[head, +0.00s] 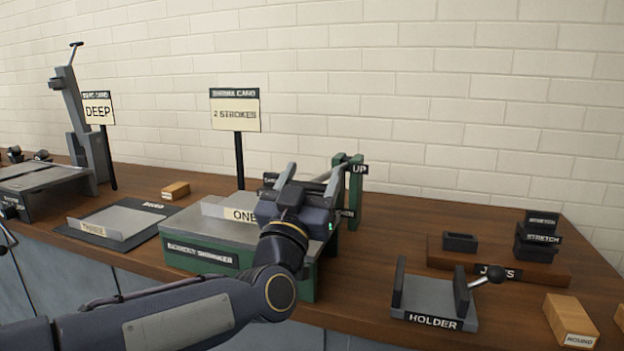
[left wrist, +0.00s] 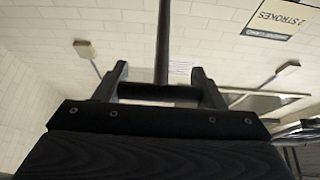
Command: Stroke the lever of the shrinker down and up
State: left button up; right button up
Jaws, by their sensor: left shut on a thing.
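The shrinker (head: 225,258) is a green and grey bench machine with a nameplate on its front, standing mid-bench. A plate marked ONE (head: 238,214) lies on its top. A green post at its right back carries an UP label (head: 359,169) and a lower label, partly hidden. My left gripper (head: 313,178) is over the machine, near the height of the UP label. It is shut on the dark crossbar handle of the lever (left wrist: 160,92), which lies between the two fingers in the left wrist view. The lever's shaft (left wrist: 163,40) runs away from the handle. My right gripper is out of view.
A card reading 2 STROKES (head: 235,112) stands behind the shrinker. Right are a holder (head: 432,300), jaws on a board (head: 500,268) and a ROUND block (head: 571,322).

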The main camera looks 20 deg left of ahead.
pick_arm(q)
jog(key=shift+f, duration=0.2)
jog(key=o, duration=1.4)
jog(key=shift+s+r, duration=0.1)
jog(key=v, duration=0.8)
